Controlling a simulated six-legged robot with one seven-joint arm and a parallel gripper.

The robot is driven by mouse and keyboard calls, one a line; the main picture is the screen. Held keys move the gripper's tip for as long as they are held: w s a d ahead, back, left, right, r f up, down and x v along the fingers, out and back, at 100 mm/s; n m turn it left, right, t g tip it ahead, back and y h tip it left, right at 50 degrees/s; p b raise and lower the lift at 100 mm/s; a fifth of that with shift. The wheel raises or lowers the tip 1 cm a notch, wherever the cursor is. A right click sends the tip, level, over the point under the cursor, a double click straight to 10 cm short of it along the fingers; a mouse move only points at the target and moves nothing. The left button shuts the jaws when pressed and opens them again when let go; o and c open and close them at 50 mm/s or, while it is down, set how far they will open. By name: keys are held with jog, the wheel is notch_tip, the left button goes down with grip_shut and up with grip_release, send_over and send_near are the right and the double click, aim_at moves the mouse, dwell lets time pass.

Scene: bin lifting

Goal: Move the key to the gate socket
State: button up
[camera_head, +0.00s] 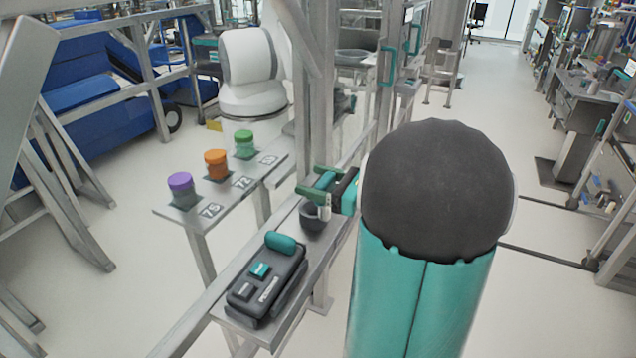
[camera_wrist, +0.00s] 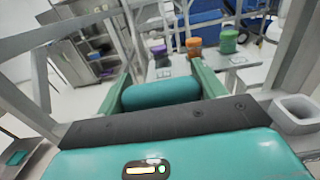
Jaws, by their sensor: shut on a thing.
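My gripper (camera_head: 325,187) has green fingers, and they are closed around a teal cylinder, which appears to be the key (camera_head: 323,181). In the wrist view the key (camera_wrist: 160,92) lies crosswise between the two fingers of my gripper (camera_wrist: 160,94). Just below my gripper in the head view is a dark round holder (camera_head: 311,218) on the narrow metal rail. I cannot tell whether the key touches it. In the wrist view a pale square hollow fitting (camera_wrist: 298,111) stands at the right; I cannot tell whether it is the gate socket.
A dark control box (camera_head: 265,286) with a teal roller and buttons sits on the rail's near end. Purple (camera_head: 183,190), orange (camera_head: 216,165) and green (camera_head: 244,144) jars stand on a numbered shelf. Metal posts rise behind my gripper. Open floor lies right of my arm.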

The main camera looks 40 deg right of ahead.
jog(key=shift+w+r, duration=0.1)
jog(key=shift+w, duration=0.05)
jog(key=shift+r, duration=2.9)
jog(key=shift+d, duration=0.1)
